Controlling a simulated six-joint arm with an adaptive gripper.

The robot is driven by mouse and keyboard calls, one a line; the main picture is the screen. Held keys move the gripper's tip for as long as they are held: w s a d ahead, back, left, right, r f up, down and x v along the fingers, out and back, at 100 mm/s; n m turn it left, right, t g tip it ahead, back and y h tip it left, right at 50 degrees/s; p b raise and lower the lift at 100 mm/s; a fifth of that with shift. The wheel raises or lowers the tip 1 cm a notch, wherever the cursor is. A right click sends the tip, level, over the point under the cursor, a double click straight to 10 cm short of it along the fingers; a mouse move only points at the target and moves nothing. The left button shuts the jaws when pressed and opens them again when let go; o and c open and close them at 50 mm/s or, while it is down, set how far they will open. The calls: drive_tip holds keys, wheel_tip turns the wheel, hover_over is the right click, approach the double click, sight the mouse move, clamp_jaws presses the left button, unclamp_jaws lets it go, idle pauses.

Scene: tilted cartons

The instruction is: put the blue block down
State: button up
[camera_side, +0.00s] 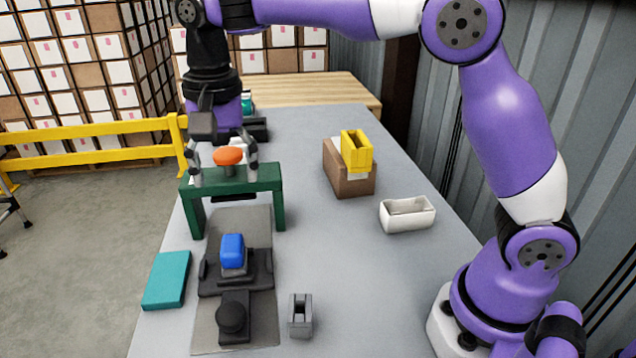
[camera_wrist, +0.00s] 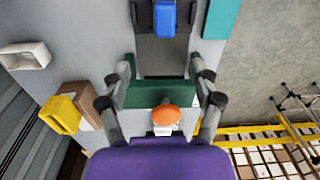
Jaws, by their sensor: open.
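The blue block (camera_side: 232,250) stands upright on a black fixture (camera_side: 240,272) on a grey plate in the side view. It also shows at the top of the wrist view (camera_wrist: 165,18). My gripper (camera_side: 222,172) is well behind the block, over the green bridge-shaped stand (camera_side: 262,180). Its fingers are spread on either side of an orange knob (camera_side: 228,155) and are apart from the blue block. In the wrist view my gripper (camera_wrist: 162,105) is open, with the orange knob (camera_wrist: 166,115) between the fingers. Whether a finger touches the knob or stand I cannot tell.
A teal block (camera_side: 166,280) lies left of the plate. A small grey holder (camera_side: 300,315) stands right of it. A brown carton (camera_side: 347,172) with a yellow bin (camera_side: 357,150) on it and a white open box (camera_side: 407,214) stand farther right. The table between them is clear.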

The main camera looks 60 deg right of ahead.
drive_tip(key=s+d+r+n+t, duration=0.2)
drive_tip(key=s+d+r+n, duration=0.15)
drive_tip(key=s+d, duration=0.3)
drive_tip(key=s+d+f+n+t, duration=0.3)
drive_tip(key=s+d+f+n, duration=0.1)
drive_tip(key=s, duration=0.5)
drive_tip(key=shift+s+f+n, duration=0.3)
drive_tip(key=shift+n, duration=0.15)
